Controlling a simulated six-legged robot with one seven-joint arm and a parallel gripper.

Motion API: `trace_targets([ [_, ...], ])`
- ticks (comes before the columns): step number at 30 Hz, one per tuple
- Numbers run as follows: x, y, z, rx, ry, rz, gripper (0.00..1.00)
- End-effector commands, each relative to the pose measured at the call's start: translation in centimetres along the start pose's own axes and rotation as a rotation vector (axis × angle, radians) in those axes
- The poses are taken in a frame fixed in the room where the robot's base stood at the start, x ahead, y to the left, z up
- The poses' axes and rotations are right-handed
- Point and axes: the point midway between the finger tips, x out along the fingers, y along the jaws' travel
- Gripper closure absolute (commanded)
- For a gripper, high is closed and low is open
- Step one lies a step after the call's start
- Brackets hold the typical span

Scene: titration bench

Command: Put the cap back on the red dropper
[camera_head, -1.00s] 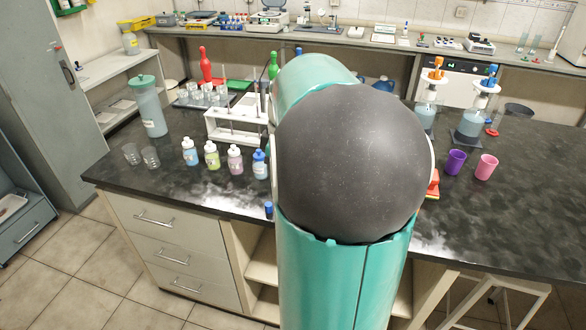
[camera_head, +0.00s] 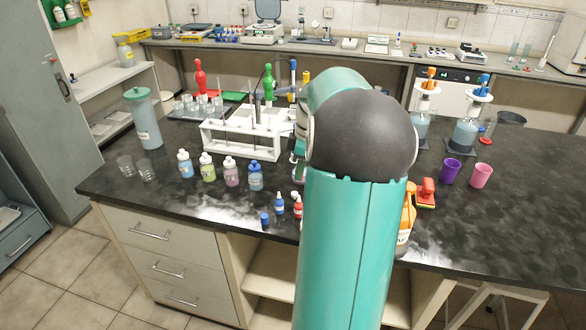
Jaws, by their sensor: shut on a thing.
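The red dropper (camera_head: 297,206) is a small red and white bottle standing near the bench's front edge, just left of my arm and partly hidden by it. A small blue dropper (camera_head: 279,205) stands beside it on the left, and a dark blue cap (camera_head: 264,219) sits on the bench further left. My gripper (camera_head: 298,174) shows only in part at the left edge of my arm, above the red dropper. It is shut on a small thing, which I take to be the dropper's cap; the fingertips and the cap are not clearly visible.
Several pastel bottles (camera_head: 231,172) stand left of the droppers, with a white rack (camera_head: 241,142) behind them. An orange bottle (camera_head: 405,225) and a red stamp-like object (camera_head: 425,193) are right of my arm. Purple (camera_head: 451,171) and pink (camera_head: 481,175) cups stand further right.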

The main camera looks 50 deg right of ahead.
Motion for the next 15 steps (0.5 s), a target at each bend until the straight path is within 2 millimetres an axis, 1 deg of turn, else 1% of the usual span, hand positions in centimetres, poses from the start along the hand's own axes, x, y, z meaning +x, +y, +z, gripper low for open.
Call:
trace_targets([
  [15,4.4,-0.1,0.7,0.001,0.0,-0.002,1.0],
])
